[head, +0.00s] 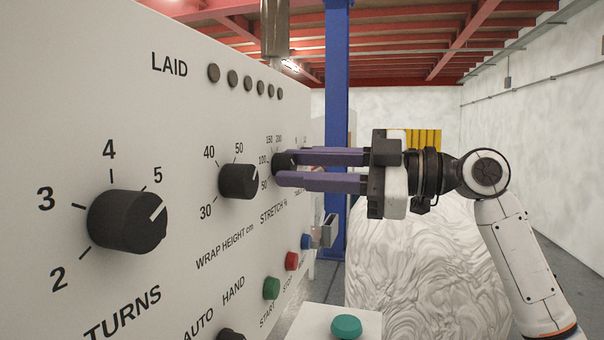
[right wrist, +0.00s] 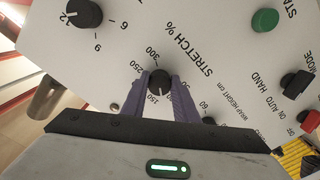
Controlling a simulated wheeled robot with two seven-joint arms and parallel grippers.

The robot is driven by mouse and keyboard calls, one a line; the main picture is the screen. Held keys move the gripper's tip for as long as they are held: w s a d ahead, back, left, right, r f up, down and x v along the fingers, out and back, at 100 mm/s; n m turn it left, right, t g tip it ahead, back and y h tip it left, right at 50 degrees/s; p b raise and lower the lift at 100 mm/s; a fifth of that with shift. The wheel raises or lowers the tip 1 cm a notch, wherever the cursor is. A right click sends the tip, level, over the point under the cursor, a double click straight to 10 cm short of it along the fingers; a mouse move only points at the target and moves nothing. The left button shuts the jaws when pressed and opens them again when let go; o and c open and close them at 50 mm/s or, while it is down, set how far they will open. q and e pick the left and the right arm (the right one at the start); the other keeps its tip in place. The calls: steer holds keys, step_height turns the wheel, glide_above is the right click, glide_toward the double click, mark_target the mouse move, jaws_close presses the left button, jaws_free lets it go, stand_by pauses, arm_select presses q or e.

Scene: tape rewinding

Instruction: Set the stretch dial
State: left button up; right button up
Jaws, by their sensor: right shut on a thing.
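My left gripper is not in view.
The wrap height dial (head: 238,181) and larger turns dial (head: 128,221) stand left of it. Green (head: 271,288), red (head: 291,261) and blue (head: 306,241) buttons are below. A teal button (head: 346,326) tops a white box. A film-wrapped load (head: 430,260) stands behind.

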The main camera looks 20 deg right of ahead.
steer(key=shift+n, duration=1.2)
steer(key=shift+n+b, duration=0.3)
steer(key=o, duration=1.1)
steer(key=shift+c, duration=0.2)
steer(key=shift+d, duration=0.1)
steer(key=b+v, duration=0.1)
steer(key=v, duration=0.9)
